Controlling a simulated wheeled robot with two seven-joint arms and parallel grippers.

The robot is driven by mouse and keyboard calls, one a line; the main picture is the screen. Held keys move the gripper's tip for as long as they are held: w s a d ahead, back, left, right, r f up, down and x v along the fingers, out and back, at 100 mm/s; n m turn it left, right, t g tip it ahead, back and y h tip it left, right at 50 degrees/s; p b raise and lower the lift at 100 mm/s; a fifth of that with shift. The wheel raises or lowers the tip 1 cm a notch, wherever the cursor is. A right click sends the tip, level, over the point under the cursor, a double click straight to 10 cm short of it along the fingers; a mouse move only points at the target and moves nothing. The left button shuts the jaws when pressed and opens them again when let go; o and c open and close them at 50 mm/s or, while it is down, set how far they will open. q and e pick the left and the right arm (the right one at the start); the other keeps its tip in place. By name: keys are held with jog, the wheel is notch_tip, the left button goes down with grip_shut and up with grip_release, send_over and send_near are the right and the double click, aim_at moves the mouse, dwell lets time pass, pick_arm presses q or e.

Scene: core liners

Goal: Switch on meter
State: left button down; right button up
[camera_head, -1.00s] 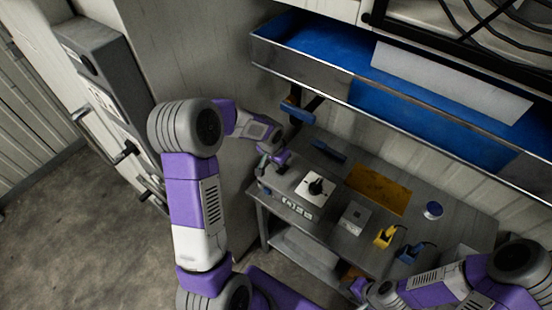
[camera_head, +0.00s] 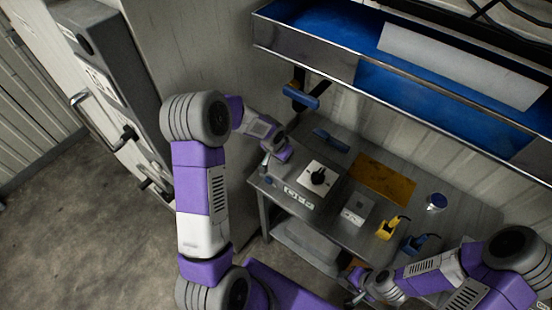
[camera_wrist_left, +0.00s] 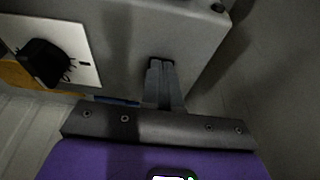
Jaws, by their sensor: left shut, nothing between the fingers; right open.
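The meter (camera_head: 296,196) is a grey box at the left end of the workbench. A white plate with a black rotary knob (camera_head: 318,176) is on its top, and a pale panel is on its front. In the left wrist view the knob (camera_wrist_left: 45,62) is at upper left. My left gripper (camera_wrist_left: 160,66) is shut and empty, its fingertips over a dark slot or switch in the grey surface; contact cannot be told. In the head view my left gripper (camera_head: 267,168) is at the meter's left end. My right gripper (camera_head: 360,283) is open and empty near the bench's front edge.
The bench (camera_head: 410,187) also carries an ochre mat (camera_head: 383,178), a small grey box (camera_head: 357,209), a yellow tool (camera_head: 390,228), a blue tool (camera_head: 415,243) and a round can (camera_head: 436,202). A blue-lined shelf (camera_head: 400,90) overhangs the back. A grey cabinet (camera_head: 110,75) stands left.

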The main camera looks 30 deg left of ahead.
pick_arm(q)
jog(key=shift+s+a+f, duration=0.1)
jog(key=shift+f, duration=0.15)
jog(key=shift+r, duration=0.2)
pick_arm(e)
jog(key=shift+a+f, duration=0.15)
jog(key=shift+f, duration=0.2)
pick_arm(q)
jog(key=shift+r+p, duration=0.65)
jog(key=shift+r, duration=0.1)
pick_arm(e)
jog(key=shift+r, duration=0.45)
